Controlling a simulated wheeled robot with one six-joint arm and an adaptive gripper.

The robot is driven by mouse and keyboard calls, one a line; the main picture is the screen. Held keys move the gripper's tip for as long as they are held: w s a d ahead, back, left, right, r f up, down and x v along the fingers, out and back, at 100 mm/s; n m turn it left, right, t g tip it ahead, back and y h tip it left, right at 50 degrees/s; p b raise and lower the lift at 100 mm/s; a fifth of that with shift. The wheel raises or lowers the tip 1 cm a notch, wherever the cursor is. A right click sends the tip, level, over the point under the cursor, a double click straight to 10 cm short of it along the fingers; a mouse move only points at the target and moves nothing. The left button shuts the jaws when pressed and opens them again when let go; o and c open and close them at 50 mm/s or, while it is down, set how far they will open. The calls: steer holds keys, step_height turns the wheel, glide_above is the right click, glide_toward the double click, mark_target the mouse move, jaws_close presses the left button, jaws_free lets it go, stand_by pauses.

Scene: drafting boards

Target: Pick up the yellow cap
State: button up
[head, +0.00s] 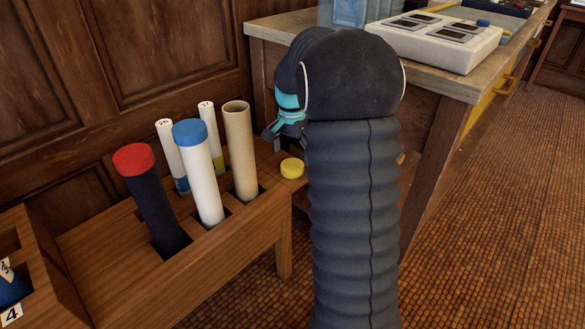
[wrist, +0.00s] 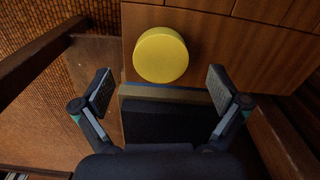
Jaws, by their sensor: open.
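The yellow cap (head: 292,168) is a small round disc lying on a wooden surface at the right end of the tube rack, just left of my arm in the head view. In the wrist view the yellow cap (wrist: 161,55) shows large, beyond and roughly between the two fingertips. My gripper (wrist: 160,92) is open and empty, with a finger on each side and the cap a little past the tips. In the head view my gripper (head: 287,132) is mostly hidden behind my own dark arm, above and close to the cap.
The wooden rack (head: 240,240) holds a red-capped dark tube (head: 150,200), a blue-capped white tube (head: 200,175), an open cardboard tube (head: 240,150) and two thin white tubes behind. A wooden desk (head: 440,85) stands right of the rack, bearing a white device (head: 435,42). A panelled wall is behind.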

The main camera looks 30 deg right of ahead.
mark_target(291, 166)
step_height(291, 166, down, 3)
steer(key=shift+f, duration=0.15)
steer(key=c, duration=0.9)
steer(key=shift+o, duration=0.2)
steer(key=shift+r, duration=0.2)
